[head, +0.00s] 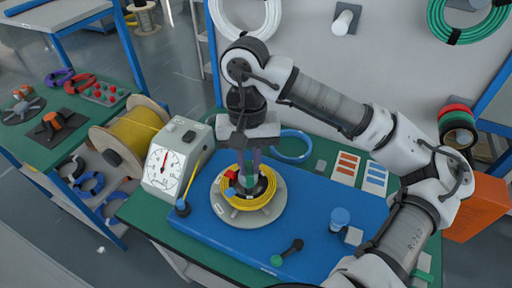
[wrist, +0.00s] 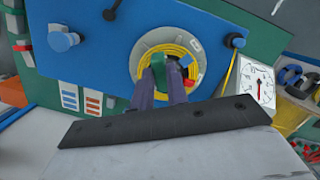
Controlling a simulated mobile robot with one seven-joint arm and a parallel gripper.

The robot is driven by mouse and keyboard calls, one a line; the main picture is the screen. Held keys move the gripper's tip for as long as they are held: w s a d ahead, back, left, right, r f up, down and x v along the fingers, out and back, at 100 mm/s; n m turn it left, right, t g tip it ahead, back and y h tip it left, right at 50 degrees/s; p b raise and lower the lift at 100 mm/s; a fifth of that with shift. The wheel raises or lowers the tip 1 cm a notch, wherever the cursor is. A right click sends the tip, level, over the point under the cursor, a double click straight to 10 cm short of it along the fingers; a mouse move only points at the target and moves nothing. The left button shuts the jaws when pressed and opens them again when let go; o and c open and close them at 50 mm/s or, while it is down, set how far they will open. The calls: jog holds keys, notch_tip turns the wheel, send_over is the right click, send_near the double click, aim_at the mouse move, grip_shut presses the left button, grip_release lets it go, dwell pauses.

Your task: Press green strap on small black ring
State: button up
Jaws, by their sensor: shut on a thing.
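A yellow cable coil (head: 224,195) lies on a round pale grey disc (head: 277,205) on the blue mat. It also shows in the wrist view (wrist: 150,55). A small black ring (head: 267,186) is at the coil's middle, partly hidden by my fingers. My gripper (head: 249,180) points down over the coil's middle, its purple fingers shut on the green strap (wrist: 187,62). The strap is low between the fingertips, at or just above the black ring; I cannot tell whether they touch. A red strap piece (head: 231,174) sits on the coil's left side.
A dial gauge (head: 163,170) stands left of the mat (head: 205,222). A black crank with a green knob (head: 288,252) and a blue knob (head: 340,217) are at the front right. A blue cable loop (head: 291,146) and marked cards (head: 346,166) lie behind. A yellow spool (head: 137,130) stands further left.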

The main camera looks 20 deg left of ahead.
jog(key=b, duration=0.3)
send_over(250, 201)
jog(key=shift+w+a+f, duration=0.1)
jog(key=shift+f, duration=1.9)
jog(key=shift+w+f, duration=0.1)
jog(key=shift+f, duration=1.85)
jog(key=shift+b, duration=0.5)
jog(key=shift+f+b, duration=0.2)
jog(key=shift+b, duration=0.1)
jog(key=shift+f+b, duration=0.35)
jog(key=shift+b, duration=0.15)
jog(key=shift+f+b, duration=1.5)
jog(key=shift+b, duration=0.85)
jog(key=shift+s+b, duration=0.1)
jog(key=shift+b, duration=0.4)
jog(key=o, duration=0.9)
jog(key=shift+c, duration=0.2)
